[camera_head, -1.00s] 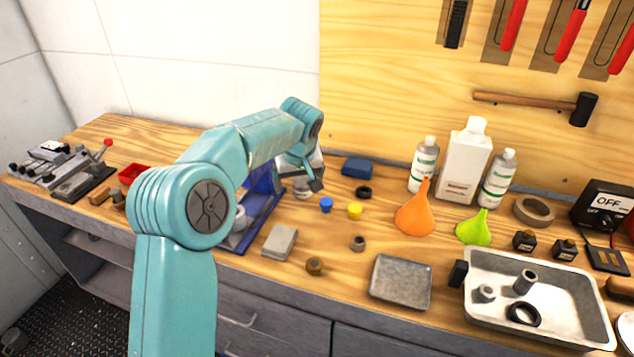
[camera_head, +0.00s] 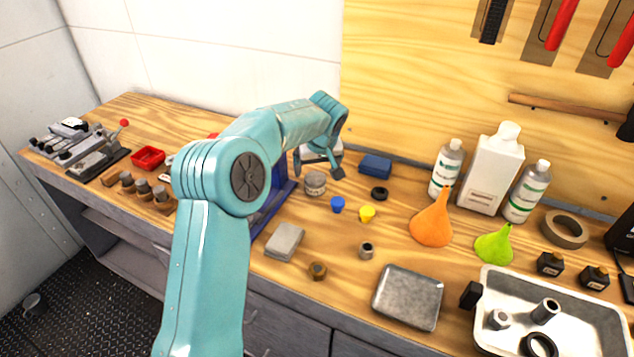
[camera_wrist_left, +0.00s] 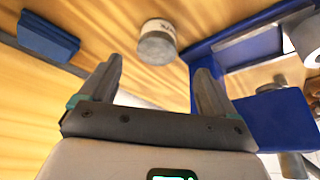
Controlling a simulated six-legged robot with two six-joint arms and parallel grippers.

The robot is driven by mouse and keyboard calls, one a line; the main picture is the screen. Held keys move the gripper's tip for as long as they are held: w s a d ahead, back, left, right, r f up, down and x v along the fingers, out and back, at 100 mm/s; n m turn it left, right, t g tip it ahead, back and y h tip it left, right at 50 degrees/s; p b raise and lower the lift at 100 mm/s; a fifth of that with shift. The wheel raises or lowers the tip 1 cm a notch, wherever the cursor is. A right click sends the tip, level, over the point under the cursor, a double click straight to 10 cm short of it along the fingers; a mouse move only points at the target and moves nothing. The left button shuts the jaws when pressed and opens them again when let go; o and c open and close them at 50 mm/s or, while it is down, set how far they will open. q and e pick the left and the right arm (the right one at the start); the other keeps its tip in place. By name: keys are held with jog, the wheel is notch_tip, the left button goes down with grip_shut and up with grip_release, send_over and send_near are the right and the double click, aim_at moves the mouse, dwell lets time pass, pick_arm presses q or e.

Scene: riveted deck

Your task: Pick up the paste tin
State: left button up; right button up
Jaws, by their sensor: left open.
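The paste tin, a small round grey tin with a pale label (camera_head: 315,183), stands on the wooden bench beside a blue holder. In the left wrist view the tin (camera_wrist_left: 157,42) lies beyond the fingertips, roughly centred between them. My left gripper (camera_head: 320,164) is open and empty, just behind and above the tin in the head view. It also shows in the left wrist view (camera_wrist_left: 160,75), with both fingers apart and the tin not between them. My right gripper is in no view.
The blue holder (camera_wrist_left: 235,50) stands close beside the tin. A blue block (camera_head: 375,166), a black ring (camera_head: 379,193), a blue cup (camera_head: 337,204) and a yellow cup (camera_head: 367,213) lie to the right. Bottles and funnels stand farther right. The wall is behind.

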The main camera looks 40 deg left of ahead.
aim_at(316, 179)
pick_arm(q)
jog(key=x, duration=0.4)
jog(key=p+x, duration=0.1)
jog(key=x, duration=0.3)
jog(key=shift+w+f, duration=0.15)
jog(key=shift+w, duration=0.1)
jog(key=shift+s+d, duration=0.1)
jog(key=shift+d, duration=0.05)
jog(key=shift+c, duration=1.3)
jog(key=c, duration=0.9)
